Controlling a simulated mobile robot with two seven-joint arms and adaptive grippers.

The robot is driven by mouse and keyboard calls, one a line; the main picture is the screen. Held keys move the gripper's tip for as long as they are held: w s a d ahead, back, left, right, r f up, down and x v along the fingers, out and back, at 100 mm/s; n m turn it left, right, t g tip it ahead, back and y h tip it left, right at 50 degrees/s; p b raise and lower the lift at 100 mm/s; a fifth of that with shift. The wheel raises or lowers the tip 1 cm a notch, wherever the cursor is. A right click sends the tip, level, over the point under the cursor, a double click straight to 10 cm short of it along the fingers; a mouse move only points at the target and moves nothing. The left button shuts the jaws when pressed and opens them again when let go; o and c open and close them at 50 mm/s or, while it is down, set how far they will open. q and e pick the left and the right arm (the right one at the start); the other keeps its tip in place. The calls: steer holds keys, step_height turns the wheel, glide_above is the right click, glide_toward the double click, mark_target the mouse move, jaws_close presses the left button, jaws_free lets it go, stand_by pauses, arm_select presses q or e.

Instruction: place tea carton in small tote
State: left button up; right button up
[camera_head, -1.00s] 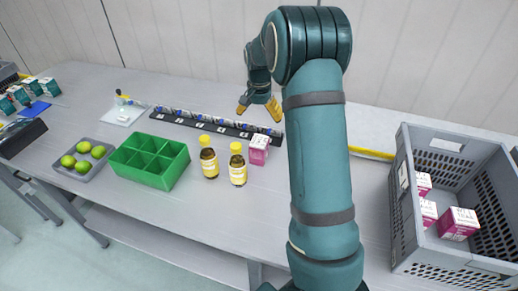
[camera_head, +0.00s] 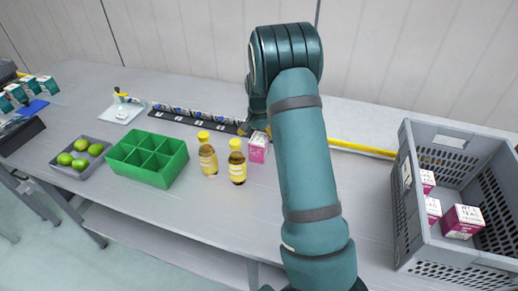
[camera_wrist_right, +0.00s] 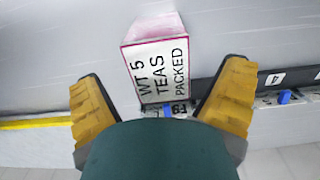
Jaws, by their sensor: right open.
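A pink and white tea carton (camera_head: 258,148) stands on the table right of two bottles. In the right wrist view the carton (camera_wrist_right: 158,65) shows its printed white face between two yellow fingers. My right gripper (camera_wrist_right: 161,75) is open around the carton, with gaps on both sides. In the head view my right gripper (camera_head: 256,130) is mostly hidden behind my arm, just behind the carton. A grey tote (camera_head: 408,205) stands at the right with three similar pink and white cartons (camera_head: 462,221) visible inside. My left gripper is not in view.
Two yellow-capped bottles (camera_head: 237,165) stand close left of the carton. A green divided box (camera_head: 178,165) and a grey tray of green fruit (camera_head: 55,172) lie farther left. A black strip (camera_head: 182,117) runs behind. The table between carton and tote is mostly clear.

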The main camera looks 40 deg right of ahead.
step_height(320, 180, down, 4)
steer(key=shift+a+r, duration=0.1)
steer(key=shift+r, duration=0.15)
steer(key=c, duration=1.4)
steer(key=shift+r, duration=0.15)
